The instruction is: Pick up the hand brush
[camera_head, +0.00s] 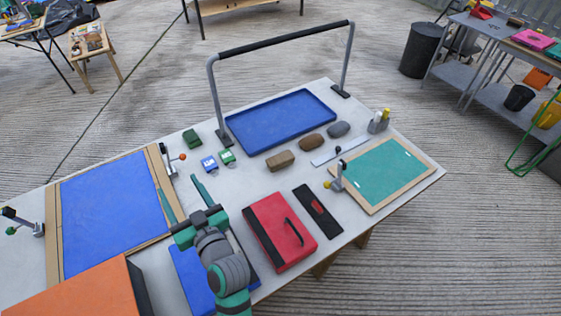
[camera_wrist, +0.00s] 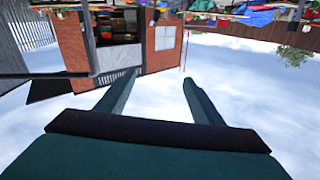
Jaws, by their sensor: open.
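I cannot clearly pick out the hand brush. A brown block (camera_head: 280,160) and a rounder brown piece (camera_head: 311,142) lie in front of the blue tray, too small to tell whether either is a brush. My gripper (camera_head: 184,198) is over the table, between the blue panel and the red case, with its two fingers apart and nothing between them. In the wrist view my gripper (camera_wrist: 160,76) is also open and empty. That view shows sky and upside-down buildings, and no table objects.
The blue tray (camera_head: 236,124) lies below a black-topped rail (camera_head: 285,38). A red case (camera_head: 264,224), a black strip (camera_head: 306,196) and a green framed panel (camera_head: 385,170) are at right. A blue framed panel (camera_head: 110,210) is at left. Small blocks (camera_head: 192,138) stand near the middle.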

